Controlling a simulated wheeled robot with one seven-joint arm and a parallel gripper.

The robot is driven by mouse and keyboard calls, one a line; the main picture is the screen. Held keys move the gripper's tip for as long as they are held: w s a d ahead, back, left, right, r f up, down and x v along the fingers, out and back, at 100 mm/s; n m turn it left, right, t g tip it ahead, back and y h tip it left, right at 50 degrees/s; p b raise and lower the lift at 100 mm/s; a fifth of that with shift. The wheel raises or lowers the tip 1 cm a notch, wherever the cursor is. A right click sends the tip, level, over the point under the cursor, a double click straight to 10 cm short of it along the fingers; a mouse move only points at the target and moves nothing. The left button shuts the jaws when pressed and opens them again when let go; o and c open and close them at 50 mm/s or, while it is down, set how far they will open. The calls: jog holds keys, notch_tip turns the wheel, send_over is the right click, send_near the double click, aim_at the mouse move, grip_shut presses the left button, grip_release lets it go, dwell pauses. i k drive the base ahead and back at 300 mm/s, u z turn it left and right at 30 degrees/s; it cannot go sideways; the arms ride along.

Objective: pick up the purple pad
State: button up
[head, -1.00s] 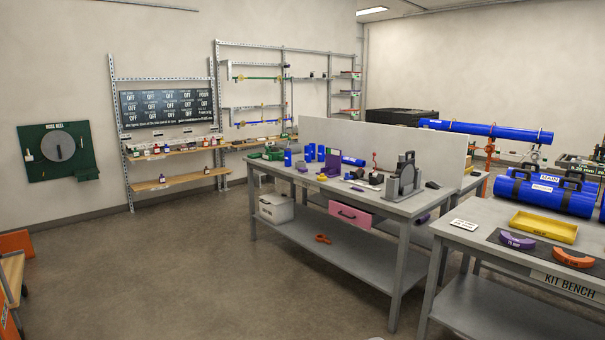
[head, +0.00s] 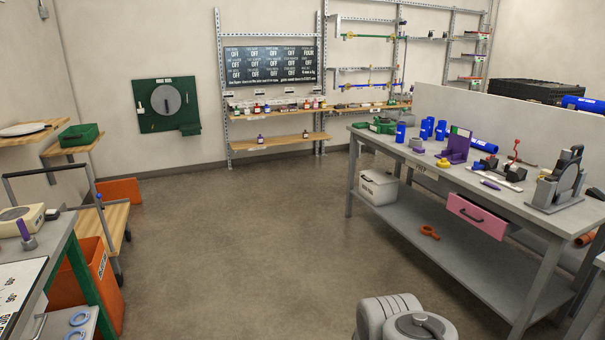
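Several purple things show in the head view, and I cannot tell which one is the pad. A purple upright bracket (head: 457,146) stands further back on that bench. A purple upright piece (head: 24,229) stands on a small grey base on the table at far left. My gripper is not in view; only a grey rounded part of my own arm shows at the bottom edge.
The grey workbench (head: 432,168) stands at right, its pink drawer (head: 476,215) partly out. An orange bin (head: 97,285) and a wooden-shelved cart (head: 113,236) stand at left. The middle floor (head: 235,235) is clear. Shelving (head: 275,140) lines the back wall.

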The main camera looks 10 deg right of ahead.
aim_at(418, 150)
jog(key=z, duration=0.15)
jog(key=i, duration=2.2)
jog(key=z, duration=1.1)
jog(key=i, duration=1.25)
jog(key=u, duration=0.75)
jog(key=i, duration=1.75)
jog(key=z, duration=0.25)
